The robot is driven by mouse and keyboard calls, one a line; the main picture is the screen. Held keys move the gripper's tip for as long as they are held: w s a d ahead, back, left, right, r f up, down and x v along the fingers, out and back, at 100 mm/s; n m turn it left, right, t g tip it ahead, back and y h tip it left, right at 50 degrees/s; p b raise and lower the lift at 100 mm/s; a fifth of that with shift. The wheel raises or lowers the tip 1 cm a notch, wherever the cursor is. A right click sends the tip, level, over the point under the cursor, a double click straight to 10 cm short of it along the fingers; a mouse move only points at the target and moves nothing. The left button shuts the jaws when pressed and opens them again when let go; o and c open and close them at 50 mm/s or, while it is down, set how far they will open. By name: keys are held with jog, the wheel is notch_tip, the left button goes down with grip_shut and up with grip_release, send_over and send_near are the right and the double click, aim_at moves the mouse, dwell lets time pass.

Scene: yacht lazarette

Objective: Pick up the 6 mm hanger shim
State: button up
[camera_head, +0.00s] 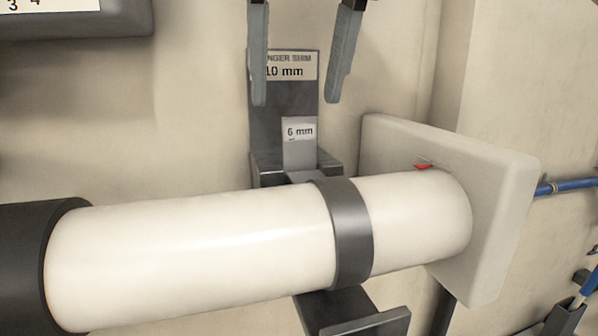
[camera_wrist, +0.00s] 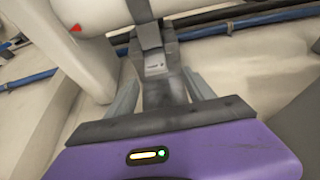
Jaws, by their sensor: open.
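The 6 mm hanger shim (camera_head: 299,157) is a small grey piece with a white "6 mm" label. It stands upright against a dark bracket, just above the white pipe, and its lower end is hidden behind the pipe. Its label also shows in the wrist view (camera_wrist: 155,67). My gripper (camera_head: 296,102) is open and empty, with its two grey fingers apart above the shim, one to each side. In the wrist view my gripper (camera_wrist: 158,82) has its fingers to either side of the bracket, with the shim's label a little beyond the tips.
The dark bracket (camera_head: 288,98) bears a "HANGER SHIM 10 mm" label. A white pipe (camera_head: 200,245) with a dark band (camera_head: 350,235) crosses in front. A pale block (camera_head: 500,215) with a red mark stands at the right, near a blue hose (camera_head: 565,186).

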aim_at(300, 119)
jog(key=shift+d+b+x, duration=0.15)
jog(key=shift+b+x, duration=0.8)
jog(key=shift+x, duration=0.45)
jog(key=shift+d+b+x, duration=0.2)
jog(key=shift+b+x, duration=0.75)
jog(key=shift+x, duration=0.4)
jog(key=shift+s, duration=0.2)
grip_shut()
